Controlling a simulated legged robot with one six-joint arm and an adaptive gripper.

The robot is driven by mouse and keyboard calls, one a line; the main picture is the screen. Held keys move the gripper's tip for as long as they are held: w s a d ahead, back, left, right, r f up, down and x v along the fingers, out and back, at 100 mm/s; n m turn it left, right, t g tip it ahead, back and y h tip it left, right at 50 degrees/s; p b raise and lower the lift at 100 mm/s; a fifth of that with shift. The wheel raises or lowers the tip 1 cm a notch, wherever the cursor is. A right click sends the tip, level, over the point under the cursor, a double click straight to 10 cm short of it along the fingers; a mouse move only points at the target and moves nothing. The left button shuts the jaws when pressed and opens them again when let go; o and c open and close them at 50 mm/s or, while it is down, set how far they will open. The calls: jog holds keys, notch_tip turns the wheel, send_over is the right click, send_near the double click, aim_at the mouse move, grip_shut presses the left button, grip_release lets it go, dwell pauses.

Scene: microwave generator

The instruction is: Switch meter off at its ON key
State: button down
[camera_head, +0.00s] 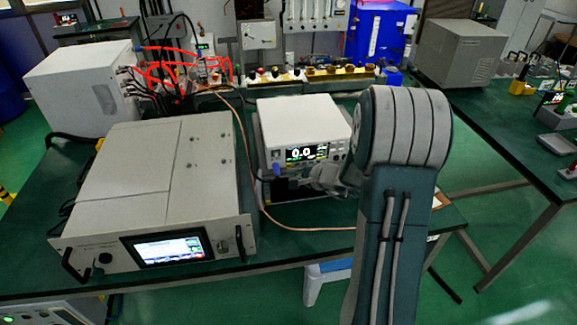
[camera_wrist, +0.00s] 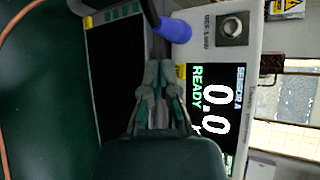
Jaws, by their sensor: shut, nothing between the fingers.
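The meter (camera_head: 303,112) is a white box on the green bench, its lit display reading 0.0. The wrist view shows it turned sideways, with the display (camera_wrist: 214,108) reading 0.0 and READY. A round metal fitting in a square plate (camera_wrist: 232,29) sits on its front panel. I cannot make out the ON key in either view. My gripper (camera_head: 316,177) is in front of the meter's lower front. In the wrist view my gripper (camera_wrist: 161,66) is shut and empty, its tips near a blue plug (camera_wrist: 176,30) and beside the display. I cannot tell whether they touch the panel.
A large grey instrument (camera_head: 155,170) with a lit screen stands at left. An orange cable (camera_head: 256,190) curves across the bench between them.

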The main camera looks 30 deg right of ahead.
jog(key=s, duration=0.2)
jog(key=s+a, duration=0.1)
jog(key=s, duration=0.1)
jog(key=shift+s+a, duration=0.1)
jog(key=shift+s, duration=0.1)
dwell(0.7)
jog(key=s+a+r+n+g+y, duration=0.1)
jog(key=s+a+r+n+g, duration=0.2)
jog(key=s+a+r+n, duration=0.35)
jog(key=s+a+r+n+g+y, duration=0.1)
jog(key=s+a+r+n+g, duration=0.2)
jog(key=a, duration=0.6)
jog(key=s+r+n+h, duration=0.3)
jog(key=s, duration=0.4)
jog(key=s+r+n+h, duration=0.3)
jog(key=s+n+h, duration=0.1)
jog(key=s, duration=0.3)
jog(key=shift+s+d+r, duration=0.2)
jog(key=shift+d+r, duration=0.15)
jog(key=shift+d, duration=0.1)
